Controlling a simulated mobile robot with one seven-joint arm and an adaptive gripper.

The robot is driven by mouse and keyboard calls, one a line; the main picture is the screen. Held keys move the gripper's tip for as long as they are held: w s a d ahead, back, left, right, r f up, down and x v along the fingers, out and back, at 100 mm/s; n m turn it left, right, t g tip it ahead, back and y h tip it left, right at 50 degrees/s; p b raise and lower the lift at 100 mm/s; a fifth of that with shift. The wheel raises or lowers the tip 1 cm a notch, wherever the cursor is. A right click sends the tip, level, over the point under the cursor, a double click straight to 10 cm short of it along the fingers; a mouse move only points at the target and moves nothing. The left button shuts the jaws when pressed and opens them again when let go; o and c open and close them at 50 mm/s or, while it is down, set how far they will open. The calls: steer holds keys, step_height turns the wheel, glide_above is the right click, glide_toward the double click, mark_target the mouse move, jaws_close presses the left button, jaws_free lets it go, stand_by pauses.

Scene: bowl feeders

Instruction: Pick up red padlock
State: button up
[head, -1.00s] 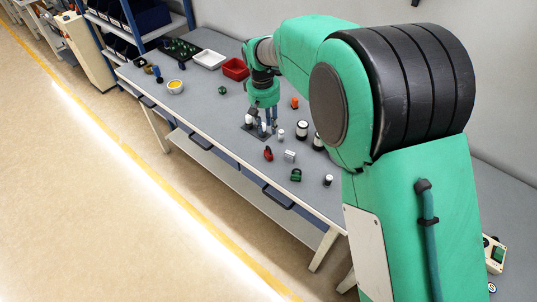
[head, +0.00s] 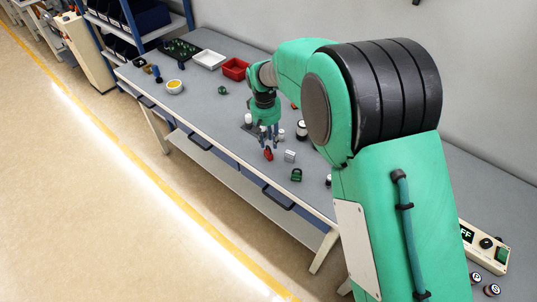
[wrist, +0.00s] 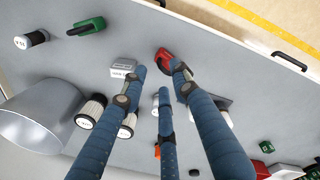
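The red padlock (head: 268,154) lies on the grey workbench, just below my fingertips in the head view. My gripper (head: 269,137) points down close above it, with its blue fingers spread. In the wrist view the red padlock (wrist: 164,57) shows at the tips of my gripper (wrist: 160,76), nearest the right finger, which partly covers it. The gap between the fingers holds nothing. I cannot tell whether a finger touches the padlock.
A grey block (wrist: 124,68) lies close beside the left finger. A green padlock (wrist: 88,27) lies farther left. Black-and-white cylinders (wrist: 91,111) stand behind the left finger. The workbench (head: 225,125) has its front edge near the red padlock.

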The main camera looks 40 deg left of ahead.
mark_target(270, 149)
steer(key=shift+w+d+f+b, duration=0.1)
steer(key=shift+f+b, duration=0.35)
steer(key=shift+f, duration=0.85)
steer(key=shift+d+f+b, duration=0.1)
steer(key=shift+f+b, duration=0.3)
steer(key=shift+f, duration=0.9)
jaws_close()
